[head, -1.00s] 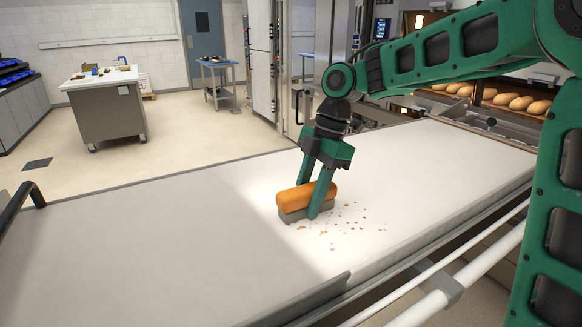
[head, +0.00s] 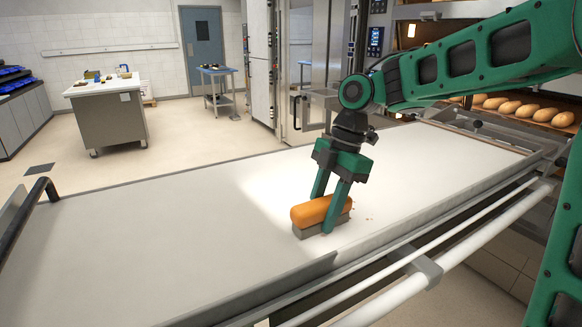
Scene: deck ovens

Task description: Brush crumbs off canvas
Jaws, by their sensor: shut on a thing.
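A brush with an orange handle (head: 310,212) and a grey base (head: 311,229) is on the pale canvas (head: 180,226). My gripper (head: 322,208) is shut on the brush, its green fingers on either side of the handle. The brush's underside appears to touch the canvas. A few small brown crumbs (head: 368,219) show just right of the brush. Whatever lies behind or under the brush is hidden.
A raised rim (head: 300,279) and a white rail (head: 420,283) run along the canvas's near side. A black handle (head: 40,188) stands at its left end. Loaves (head: 508,105) lie in the oven at the back right. The canvas left of the brush is clear.

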